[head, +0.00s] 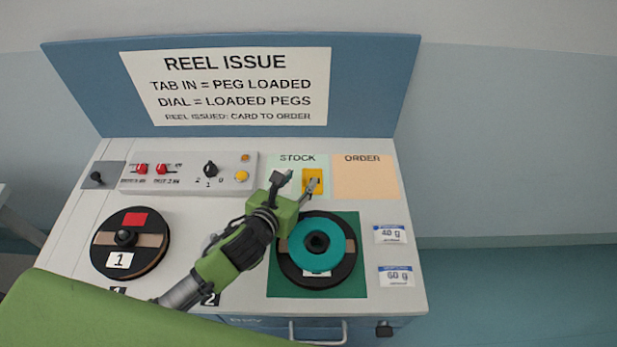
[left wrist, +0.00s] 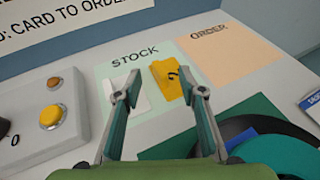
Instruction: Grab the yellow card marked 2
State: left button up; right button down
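The yellow card marked 2 (head: 308,177) lies on the pale green STOCK area of the bench, partly covered by a fingertip in the head view. In the left wrist view the yellow card (left wrist: 166,81) shows beyond the fingers, closer to the right-hand finger. My left gripper (head: 298,181) is open and empty, with its fingertips over the STOCK area close to the card. It also shows in the left wrist view (left wrist: 161,82), its fingers spread apart. I cannot tell whether a finger touches the card. My right gripper is not in view.
A white card (left wrist: 122,98) lies beside the yellow one. The orange ORDER area (head: 365,178) is empty. A teal reel (head: 296,255) sits on a dark green mat (head: 276,288). A control box (head: 190,183) and a black reel (head: 101,253) are to the left.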

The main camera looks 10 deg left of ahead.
aim_at(305, 173)
pick_arm(q)
jog(key=x, duration=0.4)
jog(key=shift+w+d+r+p, duration=0.1)
jog(key=shift+w+p, duration=0.3)
jog(key=shift+w, duration=0.05)
grip_shut()
